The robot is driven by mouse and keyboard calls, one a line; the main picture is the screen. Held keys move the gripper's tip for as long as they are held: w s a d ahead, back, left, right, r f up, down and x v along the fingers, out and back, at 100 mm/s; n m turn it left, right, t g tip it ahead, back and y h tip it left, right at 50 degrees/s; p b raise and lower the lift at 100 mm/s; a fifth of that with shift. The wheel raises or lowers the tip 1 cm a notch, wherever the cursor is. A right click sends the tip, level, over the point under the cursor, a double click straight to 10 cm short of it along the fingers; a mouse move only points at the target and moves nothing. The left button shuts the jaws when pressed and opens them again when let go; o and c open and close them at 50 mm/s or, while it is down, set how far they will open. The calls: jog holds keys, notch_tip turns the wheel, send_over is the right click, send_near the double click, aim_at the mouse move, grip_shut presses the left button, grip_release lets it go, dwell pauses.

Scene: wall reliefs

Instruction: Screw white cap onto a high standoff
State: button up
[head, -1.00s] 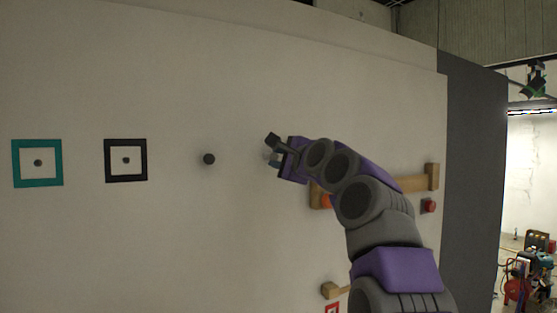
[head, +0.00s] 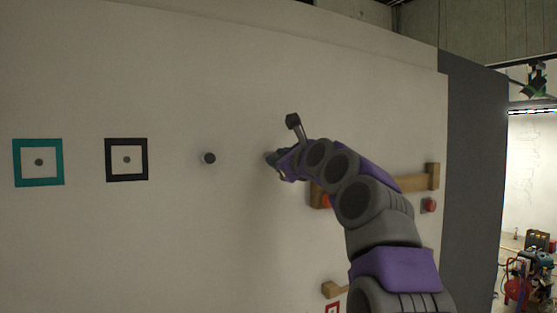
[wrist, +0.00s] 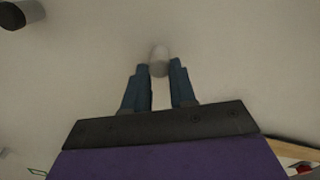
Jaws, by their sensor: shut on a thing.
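The white cap (wrist: 159,56) is a pale, rounded cylinder at the top middle of the wrist view. My gripper (wrist: 158,70) is shut on it, with one blue-grey finger on each side. In the head view my gripper (head: 272,159) points at the pale wall, right of a dark-ended post. The cap is hard to make out there against the wall. I cannot tell whether a standoff is behind the cap, because the cap and fingers hide that spot.
The dark-ended post (head: 209,158) sticks out of the wall and also shows in the wrist view (wrist: 20,13). Black (head: 108,160) and teal (head: 17,163) square frames are farther left. A wooden bar (head: 418,183) and a red knob (head: 429,205) are to the right.

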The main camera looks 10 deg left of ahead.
jog(key=shift+m, duration=0.4)
jog(key=m, duration=0.5)
jog(key=shift+a, duration=0.1)
jog(key=o, duration=0.7)
